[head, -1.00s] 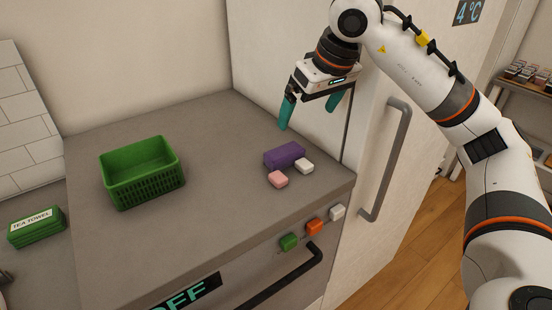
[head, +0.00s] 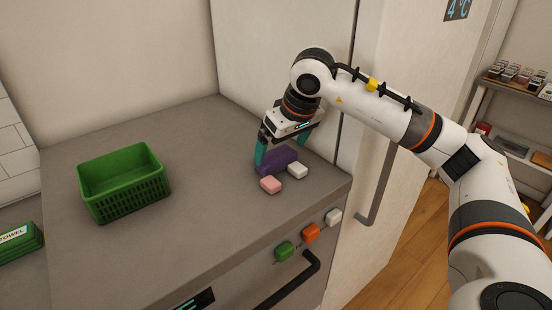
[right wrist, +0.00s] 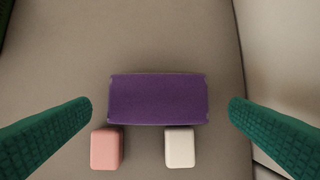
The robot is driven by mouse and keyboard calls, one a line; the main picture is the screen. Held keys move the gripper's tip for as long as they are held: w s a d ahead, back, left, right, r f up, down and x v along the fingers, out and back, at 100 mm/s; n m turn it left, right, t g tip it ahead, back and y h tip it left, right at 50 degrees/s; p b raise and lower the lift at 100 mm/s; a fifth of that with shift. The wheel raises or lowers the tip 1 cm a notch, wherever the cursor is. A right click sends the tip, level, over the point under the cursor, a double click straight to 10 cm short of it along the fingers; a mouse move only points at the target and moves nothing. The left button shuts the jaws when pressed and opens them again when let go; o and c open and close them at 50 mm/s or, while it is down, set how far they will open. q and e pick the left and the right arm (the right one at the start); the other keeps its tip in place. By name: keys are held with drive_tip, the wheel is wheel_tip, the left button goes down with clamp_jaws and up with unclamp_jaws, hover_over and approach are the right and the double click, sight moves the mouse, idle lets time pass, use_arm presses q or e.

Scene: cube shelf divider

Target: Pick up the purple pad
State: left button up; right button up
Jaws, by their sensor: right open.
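The purple pad (head: 277,161) lies on the grey counter top near its right edge. In the right wrist view the pad (right wrist: 158,100) is a flat block, wider than deep, lying between the two teal fingers with a gap at each side. My right gripper (head: 281,147) is open, just over the pad, its fingers pointing down. In the right wrist view its fingers (right wrist: 160,110) come in from left and right and hold nothing. My left gripper is not in view.
A pink block (head: 270,185) and a white block (head: 297,171) sit close to the pad's near side. A green basket (head: 125,195) stands at the left. The fridge (head: 290,60) rises behind. Orange, green and white knobs line the front edge.

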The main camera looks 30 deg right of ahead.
sight(276, 154)
drive_tip(key=x, duration=0.4)
drive_tip(key=shift+w+a+p, duration=0.1)
drive_tip(key=shift+w+p, duration=0.1)
drive_tip(key=shift+p, duration=0.15)
drive_tip(key=c, duration=0.8)
drive_tip(key=shift+r, duration=0.1)
